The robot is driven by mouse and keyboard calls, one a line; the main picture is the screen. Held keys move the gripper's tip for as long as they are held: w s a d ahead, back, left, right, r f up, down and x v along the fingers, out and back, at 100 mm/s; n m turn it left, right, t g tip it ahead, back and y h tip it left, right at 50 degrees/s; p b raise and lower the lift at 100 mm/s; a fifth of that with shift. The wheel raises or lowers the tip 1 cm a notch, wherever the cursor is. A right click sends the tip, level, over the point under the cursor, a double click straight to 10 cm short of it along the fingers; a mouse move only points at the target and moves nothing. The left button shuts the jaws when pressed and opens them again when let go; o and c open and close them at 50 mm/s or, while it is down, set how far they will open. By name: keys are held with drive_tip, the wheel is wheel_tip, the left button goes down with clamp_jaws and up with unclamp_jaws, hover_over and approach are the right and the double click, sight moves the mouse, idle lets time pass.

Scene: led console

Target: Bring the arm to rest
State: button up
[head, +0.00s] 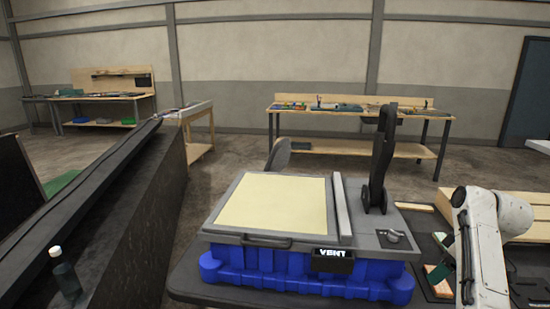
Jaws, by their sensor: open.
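My white arm (490,235) shows at the right edge of the head view, bent, with one link running down out of the bottom of the picture. My gripper is not in view. The console (300,284) stands left of the arm, with a blue base, a grey top and a pale yellow panel (270,203). A black sign reading VENT (333,261) is on its front. A tall black lever (380,155) stands upright on its right side, with a small knob (393,237) in front of it. The arm appears apart from the console.
A wooden board (522,205) and small wood and green pieces (437,277) lie by the arm. A dark bottle with a pale cap (64,274) is at left, beside a long dark sloping surface (120,200). Workbenches (345,146) stand at the back, with open floor before them.

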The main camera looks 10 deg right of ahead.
drive_tip(key=s+a+f+m+g+h, duration=0.1)
drive_tip(key=s+a+f+m, duration=0.1)
drive_tip(key=s+a+f, duration=0.55)
drive_tip(key=s+a+f+m+g, duration=0.1)
drive_tip(key=s+a+f, duration=0.3)
drive_tip(key=s+f, duration=0.6)
drive_tip(key=s+a+m, duration=0.1)
drive_tip(key=s+a, duration=0.2)
drive_tip(key=s, duration=0.4)
drive_tip(key=s+a+f, duration=0.1)
drive_tip(key=s+a, duration=0.1)
drive_tip(key=s, duration=0.5)
drive_tip(key=s+a+f+m+h, duration=0.1)
drive_tip(key=s+a, duration=0.2)
drive_tip(key=s, duration=0.4)
drive_tip(key=shift+s+a+m+g, duration=0.3)
drive_tip(key=shift+s, duration=0.05)
drive_tip(key=shift+c, duration=0.2)
